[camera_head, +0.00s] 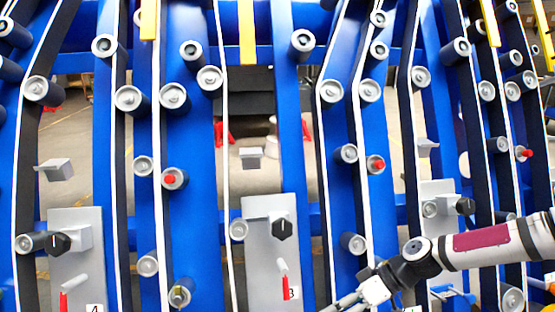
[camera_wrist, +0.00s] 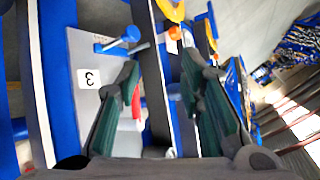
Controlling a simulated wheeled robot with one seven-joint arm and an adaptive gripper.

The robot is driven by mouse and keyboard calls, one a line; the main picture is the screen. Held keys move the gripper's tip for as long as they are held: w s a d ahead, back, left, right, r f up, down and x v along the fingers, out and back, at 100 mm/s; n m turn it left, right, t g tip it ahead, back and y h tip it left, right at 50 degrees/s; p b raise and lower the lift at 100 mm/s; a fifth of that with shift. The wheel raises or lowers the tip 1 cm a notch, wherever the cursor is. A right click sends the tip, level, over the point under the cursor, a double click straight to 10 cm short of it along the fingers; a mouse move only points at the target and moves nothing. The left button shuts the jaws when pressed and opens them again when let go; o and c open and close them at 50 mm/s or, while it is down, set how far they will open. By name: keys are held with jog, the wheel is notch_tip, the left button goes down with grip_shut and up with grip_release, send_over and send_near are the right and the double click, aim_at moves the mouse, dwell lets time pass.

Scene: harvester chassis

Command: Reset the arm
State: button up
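My arm (camera_head: 480,245) reaches in from the right edge of the head view, low in the picture. Its end lies in front of the blue chassis, right of the grey plate marked 3 (camera_head: 258,240). My gripper (camera_head: 345,302) is at the bottom edge there and is partly cut off. In the wrist view my gripper (camera_wrist: 160,63) has its two dark fingers with green pads spread apart, with nothing held between them. Through the gap I see a dark belt with white edges and blue frame parts. A red handle (camera_wrist: 136,104) shows just beside the left finger, behind it.
The chassis (camera_head: 345,200) fills the head view with belts, grey rollers and blue bars. Grey plates with black knobs (camera_head: 60,244) and red-handled levers (camera_head: 64,300) stand along the bottom. Yellow bars (camera_head: 246,30) hang at the top. Open floor (camera_wrist: 270,110) shows right in the wrist view.

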jog(key=s+d+r+m+g+h, duration=0.1)
jog(key=s+d+r+m+h, duration=0.1)
jog(key=s+d+r+h, duration=0.45)
jog(key=s+d+r+m+g+h, duration=0.1)
jog(key=s+r+m+h, duration=0.15)
jog(key=s+r, duration=0.65)
jog(key=s+a+r+m+t, duration=0.3)
jog(key=s+r+m, duration=0.2)
jog(key=s+r, duration=0.85)
notch_tip(320, 180, up, 24)
jog(key=t+p, duration=0.3)
jog(key=p, duration=1.9)
jog(key=shift+w+t+h, duration=0.3)
jog(key=shift+t, duration=0.1)
jog(key=shift+f, duration=0.1)
